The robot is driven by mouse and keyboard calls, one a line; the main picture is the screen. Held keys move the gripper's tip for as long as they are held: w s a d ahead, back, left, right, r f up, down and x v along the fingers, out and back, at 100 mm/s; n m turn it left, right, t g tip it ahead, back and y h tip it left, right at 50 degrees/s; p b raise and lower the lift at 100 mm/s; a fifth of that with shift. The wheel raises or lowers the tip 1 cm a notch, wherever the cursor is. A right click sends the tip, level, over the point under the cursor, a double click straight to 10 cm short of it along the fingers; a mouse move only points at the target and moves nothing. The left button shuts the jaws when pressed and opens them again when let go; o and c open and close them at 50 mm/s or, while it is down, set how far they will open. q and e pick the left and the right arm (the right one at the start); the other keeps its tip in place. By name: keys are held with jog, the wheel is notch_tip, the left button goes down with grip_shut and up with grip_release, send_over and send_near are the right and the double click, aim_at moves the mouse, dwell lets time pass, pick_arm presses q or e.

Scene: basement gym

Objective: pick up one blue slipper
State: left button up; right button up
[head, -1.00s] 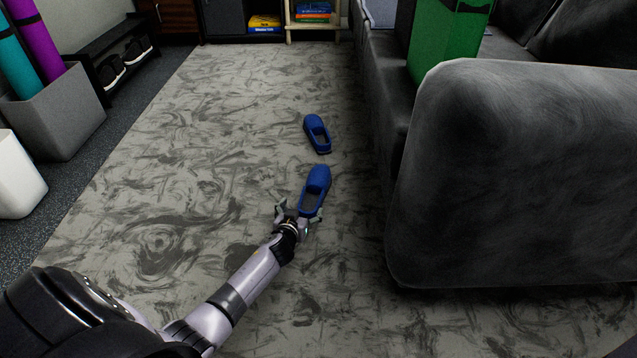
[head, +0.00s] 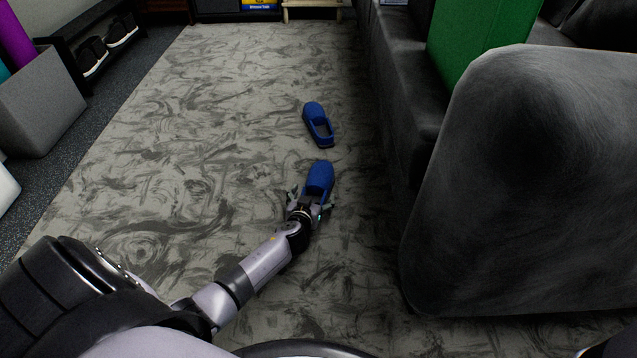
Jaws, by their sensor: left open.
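Two blue slippers lie on the grey patterned rug in the head view. The nearer blue slipper (head: 319,176) has its toe pointing away from me. The farther blue slipper (head: 317,124) lies a little beyond it. My left gripper (head: 312,206) is open at the heel end of the nearer slipper, with a finger to each side of that end. The gripper hides part of the heel, and I cannot tell whether it touches the slipper. My right gripper is not in view.
A dark grey sofa (head: 530,190) stands on the right, with a green box (head: 475,38) on it. At left are a grey bin (head: 42,105) and a black rack (head: 88,40) with dark shoes. The rug (head: 150,150) left of the slippers is clear.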

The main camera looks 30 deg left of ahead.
pick_arm(q)
jog(key=shift+r, duration=0.1)
jog(key=c, duration=1.3)
